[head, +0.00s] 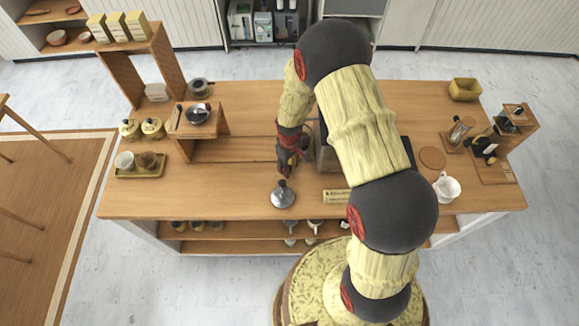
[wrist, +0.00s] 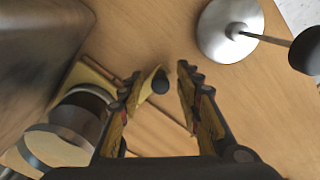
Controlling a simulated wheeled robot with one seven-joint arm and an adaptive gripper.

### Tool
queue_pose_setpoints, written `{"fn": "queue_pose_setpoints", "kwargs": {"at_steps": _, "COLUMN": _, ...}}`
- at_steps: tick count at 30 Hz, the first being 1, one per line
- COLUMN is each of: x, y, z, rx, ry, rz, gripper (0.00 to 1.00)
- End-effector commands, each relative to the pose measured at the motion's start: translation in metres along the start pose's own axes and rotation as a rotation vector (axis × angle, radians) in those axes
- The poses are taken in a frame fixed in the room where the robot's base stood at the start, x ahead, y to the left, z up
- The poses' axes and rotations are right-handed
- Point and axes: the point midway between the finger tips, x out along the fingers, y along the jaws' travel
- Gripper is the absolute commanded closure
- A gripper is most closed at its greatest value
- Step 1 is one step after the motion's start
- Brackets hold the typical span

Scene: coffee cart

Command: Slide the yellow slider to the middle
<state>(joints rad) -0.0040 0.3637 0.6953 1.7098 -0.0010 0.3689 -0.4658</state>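In the wrist view, a small pale-yellow piece with a dark rounded knob, apparently the yellow slider (wrist: 145,88), shows between my fingers. Thin dark lines like a groove or rail edge run diagonally beside it on the wood. My gripper (wrist: 160,78) is open, one finger on each side of this piece, with a visible gap on the right. I cannot tell whether the left finger touches it. In the head view my gripper (head: 285,168) points down over the middle of the counter, and the slider cannot be made out there.
Metal cylinders (wrist: 62,140) and a grey box-like body (wrist: 35,40) are at the left. A wooden shelf (head: 222,118) stands left.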

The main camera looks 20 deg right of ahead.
Motion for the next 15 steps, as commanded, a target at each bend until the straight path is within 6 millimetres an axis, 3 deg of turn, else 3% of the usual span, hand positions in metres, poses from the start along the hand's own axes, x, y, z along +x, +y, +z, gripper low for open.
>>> {"fn": "queue_pose_setpoints", "kwargs": {"at_steps": 7, "x": 0.0009, "y": -0.0001, "z": 0.0002, "rx": 0.0, "ry": 0.0, "rz": 0.0, "gripper": 0.66}}
{"fn": "queue_pose_setpoints", "kwargs": {"at_steps": 15, "x": 0.0008, "y": -0.0002, "z": 0.0003, "rx": 0.0, "ry": -0.001, "rz": 0.0, "gripper": 0.81}}
